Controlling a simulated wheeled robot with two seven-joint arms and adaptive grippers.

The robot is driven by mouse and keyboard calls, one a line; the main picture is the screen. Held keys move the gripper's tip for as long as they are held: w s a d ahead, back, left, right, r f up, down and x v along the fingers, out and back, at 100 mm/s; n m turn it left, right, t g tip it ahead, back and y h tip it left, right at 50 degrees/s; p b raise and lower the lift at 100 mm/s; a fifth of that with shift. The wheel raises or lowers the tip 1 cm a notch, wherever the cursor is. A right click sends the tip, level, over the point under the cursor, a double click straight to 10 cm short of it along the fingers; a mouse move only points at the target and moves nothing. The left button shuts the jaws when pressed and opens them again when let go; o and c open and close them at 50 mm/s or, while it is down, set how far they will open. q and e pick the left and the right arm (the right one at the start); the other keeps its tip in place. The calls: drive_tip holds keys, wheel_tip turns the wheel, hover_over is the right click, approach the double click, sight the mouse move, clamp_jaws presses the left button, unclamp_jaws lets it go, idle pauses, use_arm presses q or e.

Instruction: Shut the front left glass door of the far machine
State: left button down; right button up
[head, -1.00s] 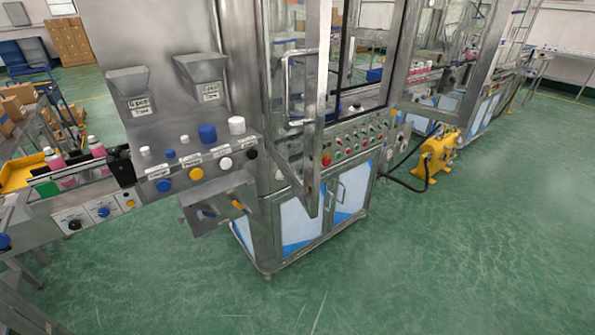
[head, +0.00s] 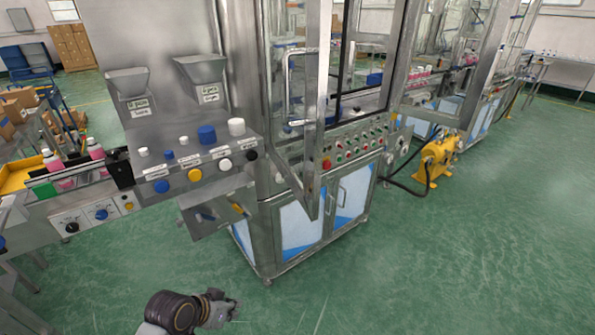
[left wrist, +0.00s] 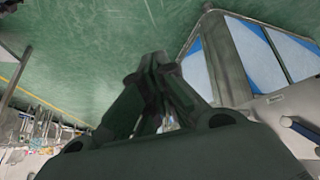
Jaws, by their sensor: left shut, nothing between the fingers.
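The far machine (head: 265,190) is a tall steel cabinet with glass doors above and white-blue panels below. Its front left glass door (head: 303,95) stands open, swung out toward me, with a steel frame and a long vertical handle (head: 288,90). My left gripper (head: 232,306) is low at the bottom of the head view, over the green floor, well apart from the door. It is shut and empty. In the left wrist view its fingers (left wrist: 155,75) come together over the floor, and the door handle is not clearly visible there. My right gripper is not in view.
A near machine's control panel (head: 195,165) with coloured knobs juts out on the left, beside the door. A yellow pump (head: 437,160) stands on the floor at right. The green floor (head: 420,270) in front of the machine is clear.

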use_arm(q)
drive_tip(key=w+d+r+m+h, duration=0.1)
drive_tip(key=w+r+m+h, duration=0.2)
drive_tip(key=r, duration=0.9)
drive_tip(key=w+d+r+m+t+h, duration=0.1)
drive_tip(key=r+h, duration=0.4)
drive_tip(key=r, duration=0.7)
drive_tip(key=w+d+r+m+h, duration=0.3)
drive_tip(key=w+r+m+h, duration=0.1)
drive_tip(key=r, duration=0.8)
drive_tip(key=shift+w+r+m+t+h, duration=0.2)
drive_tip(key=shift+w+m+t+h, duration=0.1)
drive_tip(key=shift+w+t, duration=0.15)
drive_tip(key=shift+d, duration=0.15)
